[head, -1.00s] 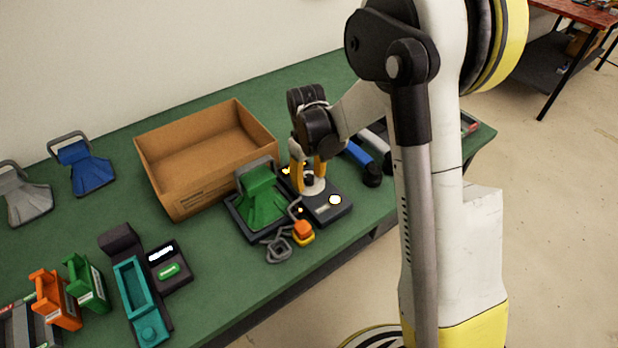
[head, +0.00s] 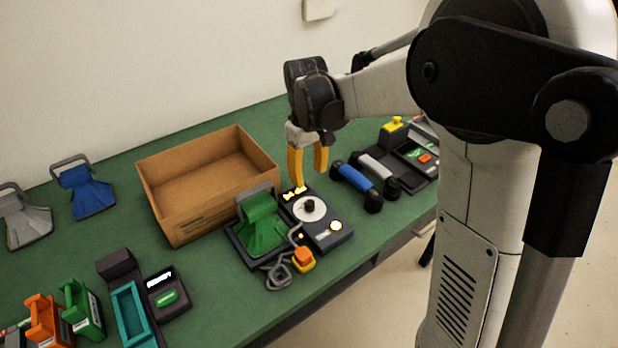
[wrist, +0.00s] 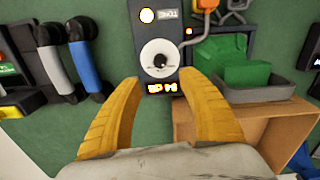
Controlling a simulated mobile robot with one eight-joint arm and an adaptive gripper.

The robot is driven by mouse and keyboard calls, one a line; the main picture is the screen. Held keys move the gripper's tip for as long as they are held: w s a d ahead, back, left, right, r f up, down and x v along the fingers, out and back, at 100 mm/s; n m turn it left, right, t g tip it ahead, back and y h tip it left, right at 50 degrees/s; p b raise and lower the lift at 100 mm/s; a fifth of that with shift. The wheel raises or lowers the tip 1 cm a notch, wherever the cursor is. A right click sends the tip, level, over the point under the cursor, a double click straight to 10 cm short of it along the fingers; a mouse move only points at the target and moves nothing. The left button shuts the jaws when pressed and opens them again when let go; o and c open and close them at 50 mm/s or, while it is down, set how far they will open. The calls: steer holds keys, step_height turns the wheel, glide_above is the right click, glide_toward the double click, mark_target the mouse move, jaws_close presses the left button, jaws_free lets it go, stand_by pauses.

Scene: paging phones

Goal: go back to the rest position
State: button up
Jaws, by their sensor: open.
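My gripper (head: 308,168) is open and empty. In the head view its yellow fingers hang above the back end of a dark device with a white dial (head: 311,208) and a black knob. In the wrist view the same dial (wrist: 160,58) lies beyond the fingertips, between and clear of the two fingers (wrist: 160,92). A lit round lamp (head: 336,226) shows on the device's front part.
A green horn-shaped piece (head: 262,222) in a dark tray stands left of the dial device, with an open cardboard box (head: 165,222) behind. Blue (head: 356,181) and grey (head: 380,172) handsets lie to the right. An orange button (head: 303,256) sits at the front edge.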

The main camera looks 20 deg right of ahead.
stand_by(0.3)
steer(key=s+r+m+t, duration=0.2)
steer(key=s+r+t, duration=0.1)
steer(key=s, duration=0.7)
steer(key=s+r+m+t, duration=0.2)
steer(key=s+r+t, duration=0.2)
steer(key=s, duration=0.5)
steer(key=shift+s+d+m, duration=0.25)
steer(key=shift+s+m, duration=0.15)
steer(key=shift+r, duration=0.1)
steer(key=shift+c, duration=0.4)
stand_by(0.4)
